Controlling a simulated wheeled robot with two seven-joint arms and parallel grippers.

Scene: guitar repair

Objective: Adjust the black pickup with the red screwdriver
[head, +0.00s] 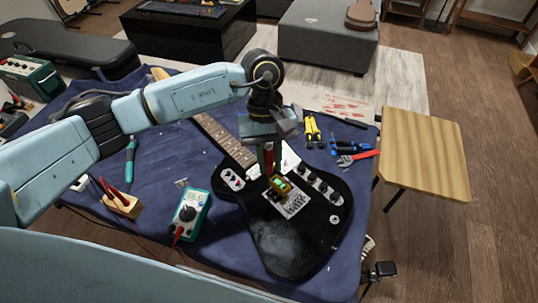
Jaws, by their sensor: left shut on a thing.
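The black electric guitar (290,240) lies on the blue cloth, its neck pointing to the upper left. My left gripper (268,150) is above the guitar body, shut on the red screwdriver (269,160), of which a small red part shows between the fingers. Below it, a small green and gold piece (281,185) shows at the pickup area; I cannot tell exactly what it is. The black pickup (272,195) is partly hidden there, and contact with the screwdriver tip cannot be made out. My right gripper is not in view.
A teal multimeter (188,214) and a wooden block with red tools (122,205) lie left of the guitar. Yellow-handled (312,130), blue-handled (344,145) and red-handled (357,157) tools lie right of its neck. A wooden stool (425,150) stands at the right.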

